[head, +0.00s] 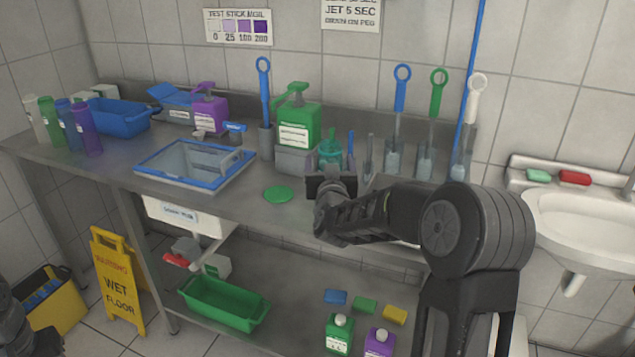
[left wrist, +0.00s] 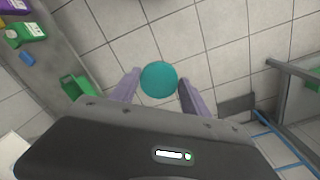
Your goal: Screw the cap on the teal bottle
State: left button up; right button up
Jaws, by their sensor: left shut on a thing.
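In the left wrist view my left gripper (left wrist: 160,84) is shut on a round teal cap (left wrist: 158,79), held between its two pale fingers above the floor. In the head view the teal bottle (head: 330,148) stands on the steel counter, in front of the green pump bottle. My right gripper (head: 331,182) is at the teal bottle, and its dark body hides the bottle's lower part. I cannot tell whether its fingers are closed on the bottle. The left gripper and cap do not show in the head view.
The steel counter (head: 60,152) carries a blue-rimmed basin (head: 160,181), a green disc (head: 278,194), a green pump bottle (head: 298,123) and several brushes in holders. A green tub (head: 225,303) sits on the lower shelf. A yellow wet-floor sign (head: 118,275) stands at left.

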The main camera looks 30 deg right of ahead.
jog(key=c, duration=1.6)
pick_arm(q)
jog(key=shift+r+p, duration=0.4)
pick_arm(e)
notch_tip(320, 180, up, 10)
jog(key=shift+r, duration=0.1)
jog(key=o, duration=0.9)
jog(key=shift+c, duration=0.2)
grip_shut()
